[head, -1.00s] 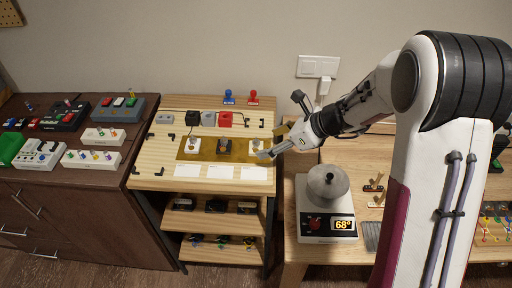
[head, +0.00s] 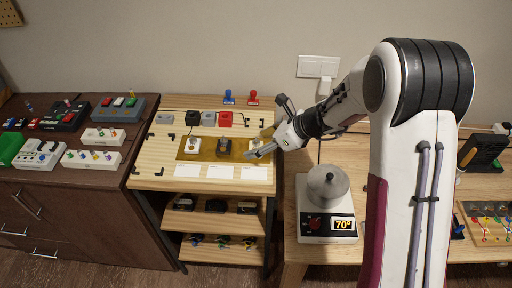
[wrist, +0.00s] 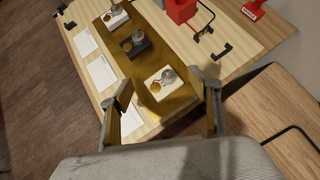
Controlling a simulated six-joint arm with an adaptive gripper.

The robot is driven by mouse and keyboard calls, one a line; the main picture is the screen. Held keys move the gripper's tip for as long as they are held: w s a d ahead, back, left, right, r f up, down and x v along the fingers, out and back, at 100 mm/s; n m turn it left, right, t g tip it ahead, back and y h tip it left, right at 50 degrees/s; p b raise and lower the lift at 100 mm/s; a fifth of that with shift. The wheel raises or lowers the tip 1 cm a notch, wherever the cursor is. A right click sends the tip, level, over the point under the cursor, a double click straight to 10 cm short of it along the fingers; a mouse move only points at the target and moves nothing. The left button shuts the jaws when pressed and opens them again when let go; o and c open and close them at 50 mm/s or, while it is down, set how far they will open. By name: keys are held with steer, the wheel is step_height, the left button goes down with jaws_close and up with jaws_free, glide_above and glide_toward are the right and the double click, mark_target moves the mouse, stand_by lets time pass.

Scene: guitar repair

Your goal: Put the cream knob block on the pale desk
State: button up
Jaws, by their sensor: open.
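A pale knob block, which looks cream, (wrist: 160,84) with a grey knob sits at the near end of the amber mat (wrist: 180,103) in the wrist view. My gripper (wrist: 168,94) is open and empty, its fingers apart on either side of this block in the picture. I cannot tell the height between them. In the head view my gripper (head: 257,147) hovers at the mat's right end and partly hides the block. The light wooden desk on the right (head: 290,250) holds a hot plate. The block stands on the neighbouring light wooden bench (head: 150,178).
A dark knob block (head: 223,147) and another pale one (head: 193,145) share the mat. Behind are a red box (head: 225,118), black handles and stamps (head: 253,98). The hot plate (head: 327,222) with a metal pot stands on the right desk.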

steer(key=shift+w+a+f, duration=0.25)
steer(key=shift+a+f, duration=0.15)
steer(key=shift+f, duration=0.1)
steer(key=c, duration=1.3)
steer(key=shift+c, duration=0.2)
steer(key=shift+r, duration=0.2)
steer(key=shift+c, duration=0.6)
steer(key=shift+r, duration=4.8)
steer(key=shift+c, duration=0.2)
